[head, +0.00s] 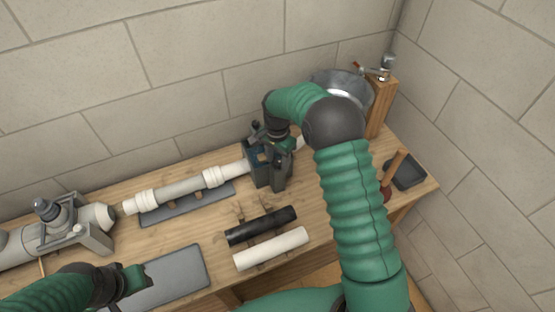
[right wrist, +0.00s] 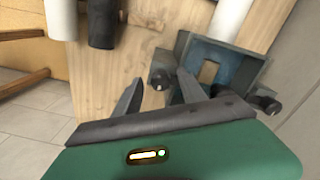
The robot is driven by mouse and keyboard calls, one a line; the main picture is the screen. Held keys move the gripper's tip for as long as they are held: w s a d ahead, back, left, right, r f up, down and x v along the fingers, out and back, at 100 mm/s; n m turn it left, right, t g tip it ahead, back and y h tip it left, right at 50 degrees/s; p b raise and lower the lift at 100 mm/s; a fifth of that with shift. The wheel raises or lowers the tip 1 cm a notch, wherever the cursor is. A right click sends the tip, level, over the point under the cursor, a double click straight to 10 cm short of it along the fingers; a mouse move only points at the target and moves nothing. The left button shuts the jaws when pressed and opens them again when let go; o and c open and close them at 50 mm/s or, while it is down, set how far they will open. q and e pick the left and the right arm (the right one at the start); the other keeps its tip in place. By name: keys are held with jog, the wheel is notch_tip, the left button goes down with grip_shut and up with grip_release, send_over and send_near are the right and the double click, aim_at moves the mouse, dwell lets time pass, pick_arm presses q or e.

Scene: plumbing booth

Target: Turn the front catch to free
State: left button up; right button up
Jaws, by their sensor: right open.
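The dark blue-grey clamp block (head: 256,172) stands on the bench at the end of the white pipe, its top largely covered by my right gripper in the head view.
A white jointed pipe (head: 185,188) runs left from the block. A black tube (head: 261,226) and a white tube (head: 271,249) lie in front. A grey pipe fixture (head: 70,228) stands left, a metal bowl (head: 345,84) behind, and a dark tray (head: 405,171) at right.

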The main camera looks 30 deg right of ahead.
jog(key=shift+w, duration=0.1)
jog(key=shift+c, duration=0.2)
jog(key=shift+a, duration=0.1)
jog(key=shift+c, duration=1.1)
grip_shut()
jog(key=shift+r+n, duration=0.15)
jog(key=shift+n, duration=0.15)
jog(key=n+p, duration=0.1)
jog(key=n, duration=0.1)
jog(key=shift+r+n, duration=0.1)
jog(key=shift+n, duration=0.3)
jog(key=n+p, duration=0.1)
jog(key=n, duration=0.4)
jog(key=shift+d+p, duration=0.2)
jog(key=shift+p, duration=0.1)
jog(key=n+p, duration=0.1)
jog(key=n, duration=0.3)
jog(key=shift+w+n, duration=0.1)
jog(key=shift+n, duration=0.3)
jog(key=n, duration=0.4)
jog(key=shift+n+t+p, duration=0.3)
jog(key=shift+p, duration=0.05)
